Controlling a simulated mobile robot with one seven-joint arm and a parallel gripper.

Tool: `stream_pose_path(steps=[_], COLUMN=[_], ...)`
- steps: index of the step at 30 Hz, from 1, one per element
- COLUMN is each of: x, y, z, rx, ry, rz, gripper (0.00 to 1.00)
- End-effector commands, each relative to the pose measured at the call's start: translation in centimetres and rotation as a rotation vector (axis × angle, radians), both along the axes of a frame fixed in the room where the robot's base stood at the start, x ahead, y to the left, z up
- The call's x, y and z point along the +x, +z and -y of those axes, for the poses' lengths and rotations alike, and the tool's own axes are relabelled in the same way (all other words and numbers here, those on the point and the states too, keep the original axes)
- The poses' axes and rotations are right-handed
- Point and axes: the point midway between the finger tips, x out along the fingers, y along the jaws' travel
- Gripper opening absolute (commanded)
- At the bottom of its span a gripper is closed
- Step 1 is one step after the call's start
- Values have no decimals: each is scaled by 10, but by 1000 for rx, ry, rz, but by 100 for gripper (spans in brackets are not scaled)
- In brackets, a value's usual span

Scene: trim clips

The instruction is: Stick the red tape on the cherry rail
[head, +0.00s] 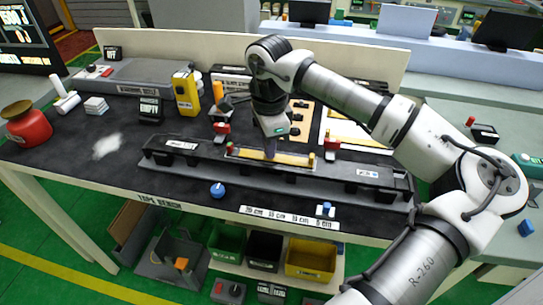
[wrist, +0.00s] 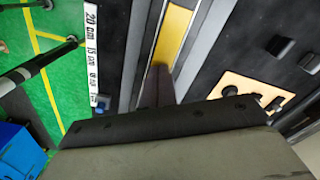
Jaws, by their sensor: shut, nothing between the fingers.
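My gripper (head: 270,154) points down at the middle of a yellow strip (head: 292,159) lying in the long black fixture (head: 200,158). Its fingers are shut and empty. In the wrist view the fingers (wrist: 160,84) meet the near end of the visible yellow strip (wrist: 174,30); I cannot tell if they touch it. Small red pieces stand behind the fixture, one left (head: 222,130) and one right (head: 331,144) of my gripper. I cannot tell whether either is the red tape. I cannot make out which part is the cherry rail.
A white length scale (head: 288,217) lies along the bench's front edge, with a blue knob (head: 217,190) to its left. A yellow device (head: 186,92) and a tan board (head: 301,118) stand behind the fixture. A red canister (head: 28,126) is far left. The left bench top is mostly clear.

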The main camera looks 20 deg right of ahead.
Motion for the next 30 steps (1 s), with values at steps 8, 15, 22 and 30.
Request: stream_pose_path(steps=[8,15,22,30], x=[0,0,0,0], y=[-2,-2,8,30], z=[0,0,0,0], rx=[0,0,-1,0], ry=[0,0,0,0], rz=[0,0,0,0], gripper=[0,0,0,0])
